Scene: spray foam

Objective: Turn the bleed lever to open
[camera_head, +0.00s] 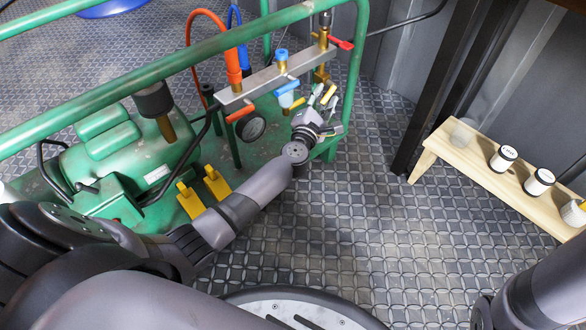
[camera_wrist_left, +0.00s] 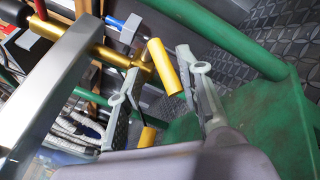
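A manifold bar (camera_head: 262,84) on the green cart carries several coloured valve levers. I cannot tell for sure which is the bleed lever. My left gripper (camera_head: 324,92) is at the right end of the bar, just below it, with its fingers apart. In the left wrist view, a yellow cylindrical handle (camera_wrist_left: 164,66) lies between the spread fingers of this gripper (camera_wrist_left: 160,64), near a brass fitting (camera_wrist_left: 105,53). I cannot tell whether a finger touches it. A second yellow piece (camera_wrist_left: 147,136) shows lower down. My right gripper is out of view.
An orange-red lever (camera_head: 241,114), a light blue lever (camera_head: 286,88) and a red lever (camera_head: 341,43) sit along the bar. A gauge (camera_head: 251,127) hangs below. Green cart rails (camera_head: 353,75) stand close to my left gripper. A wooden bench (camera_head: 470,165) with white jars stands right.

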